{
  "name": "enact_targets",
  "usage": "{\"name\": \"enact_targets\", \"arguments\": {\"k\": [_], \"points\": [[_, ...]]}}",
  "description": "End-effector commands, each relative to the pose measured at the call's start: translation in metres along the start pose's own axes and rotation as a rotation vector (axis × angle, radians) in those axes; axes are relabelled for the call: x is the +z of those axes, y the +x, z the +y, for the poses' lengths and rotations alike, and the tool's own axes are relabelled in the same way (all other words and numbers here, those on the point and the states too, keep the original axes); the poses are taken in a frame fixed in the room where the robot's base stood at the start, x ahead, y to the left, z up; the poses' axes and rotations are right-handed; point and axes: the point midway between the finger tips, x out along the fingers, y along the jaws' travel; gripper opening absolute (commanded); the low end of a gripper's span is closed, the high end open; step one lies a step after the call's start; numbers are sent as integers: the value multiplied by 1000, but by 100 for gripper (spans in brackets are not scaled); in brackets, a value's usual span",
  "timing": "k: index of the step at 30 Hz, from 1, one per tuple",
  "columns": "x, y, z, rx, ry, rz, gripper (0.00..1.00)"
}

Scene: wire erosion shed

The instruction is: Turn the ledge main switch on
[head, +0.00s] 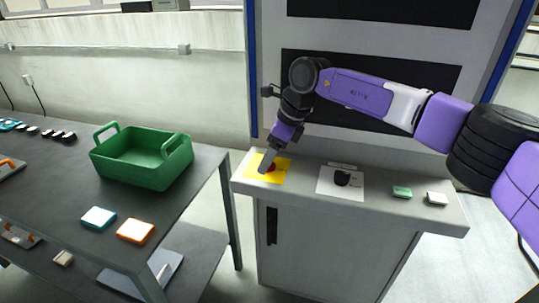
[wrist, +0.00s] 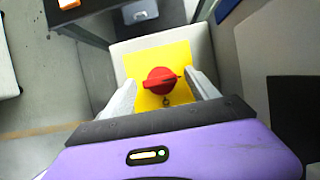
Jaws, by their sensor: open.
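The main switch is a red rotary knob (wrist: 161,80) on a yellow square plate (wrist: 158,62), on the left end of the ledge. In the head view the yellow plate (head: 281,172) shows, with the red knob (head: 270,167) partly hidden by my gripper. My gripper (head: 267,163) points down at the knob. In the wrist view my gripper (wrist: 163,90) is open, with one finger on each side of the knob. The knob's handle bar lies roughly crosswise, toward the right finger. I cannot tell whether a finger touches it.
The grey ledge (head: 305,186) also bears a white plate with a black knob (head: 342,178), a green block (head: 402,192) and a white block (head: 437,198). A table with a green basket (head: 140,158) and cyan (head: 98,218) and orange (head: 136,231) blocks stands left, across a gap.

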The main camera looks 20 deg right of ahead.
Motion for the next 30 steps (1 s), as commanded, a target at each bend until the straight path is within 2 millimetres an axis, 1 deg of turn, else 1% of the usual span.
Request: {"name": "enact_targets", "arguments": {"k": [5,6,8,12,14,15,23,30], "points": [[0,0,0,0,0,0,69],[0,0,0,0,0,0,61],[0,0,0,0,0,0,49],[0,0,0,0,0,-1,22],[0,0,0,0,0,-1,10],[0,0,0,0,0,-1,7],[0,-1,0,-12,28,-1,7],[1,0,2,-61,145,-1,7]]}}
